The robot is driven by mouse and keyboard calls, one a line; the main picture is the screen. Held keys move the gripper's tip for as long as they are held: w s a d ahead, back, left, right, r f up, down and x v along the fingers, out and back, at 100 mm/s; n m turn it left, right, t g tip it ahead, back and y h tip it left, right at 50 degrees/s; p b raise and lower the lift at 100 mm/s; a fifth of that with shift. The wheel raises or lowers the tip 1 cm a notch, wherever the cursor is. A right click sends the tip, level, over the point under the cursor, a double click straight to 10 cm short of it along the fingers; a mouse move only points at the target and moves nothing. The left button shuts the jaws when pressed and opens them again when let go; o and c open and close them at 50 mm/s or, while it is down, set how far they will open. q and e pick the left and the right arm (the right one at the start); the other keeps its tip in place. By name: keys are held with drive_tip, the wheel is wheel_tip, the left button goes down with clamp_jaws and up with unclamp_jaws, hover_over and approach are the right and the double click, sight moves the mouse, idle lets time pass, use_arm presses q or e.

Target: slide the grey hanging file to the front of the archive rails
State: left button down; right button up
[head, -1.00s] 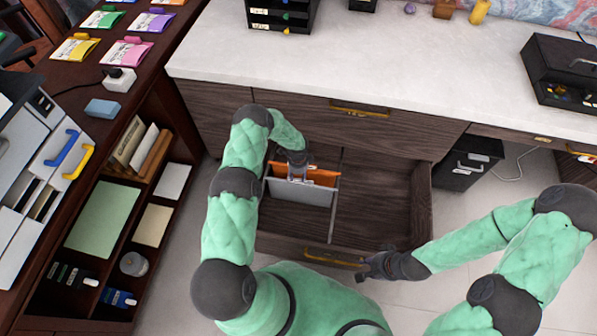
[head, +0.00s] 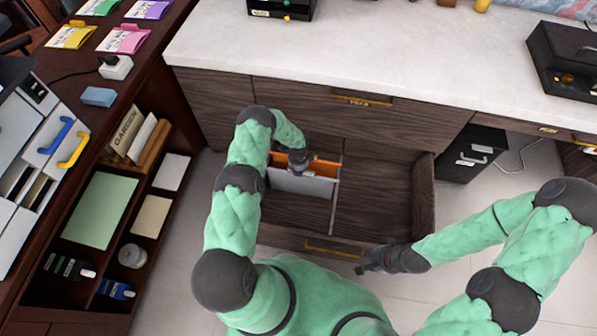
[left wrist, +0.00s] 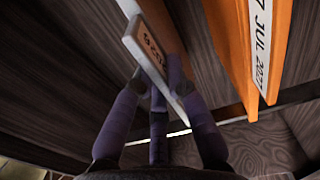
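The grey hanging file (head: 302,184) hangs in the left part of the open drawer, in front of the orange files (head: 327,168). My left gripper (head: 299,166) is down at its top edge. In the left wrist view, the purple fingers (left wrist: 160,80) are on and around a pale lettered tab (left wrist: 148,45); whether they press on it is hard to tell. Orange files (left wrist: 240,50) stand to the right there, apart from the fingers. My right gripper (head: 372,263) is by the right end of the drawer's front handle (head: 333,249); its fingers are too small to read.
A divider (head: 336,205) splits the drawer; the right compartment (head: 375,205) is empty. The pale desktop (head: 400,55) lies behind. A dark shelf with binders and paper (head: 102,210) stands at the left, and a black cabinet (head: 470,155) at the right.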

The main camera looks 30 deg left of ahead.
use_arm(q)
drive_tip(key=shift+s, duration=0.2)
drive_tip(key=s+d+p, duration=0.2)
drive_tip(key=s+p, duration=0.7)
drive_tip(key=s+d+p, duration=0.3)
drive_tip(key=s+p, duration=0.6)
drive_tip(key=shift+f, duration=0.2)
idle(2.6)
drive_tip(key=c, duration=1.2)
unclamp_jaws()
drive_tip(key=shift+w+a, duration=0.1)
drive_tip(key=shift+w, duration=0.15)
drive_tip(key=shift+w+a+r, duration=0.1)
drive_tip(key=shift+w+r, duration=0.05)
drive_tip(key=shift+r, duration=0.1)
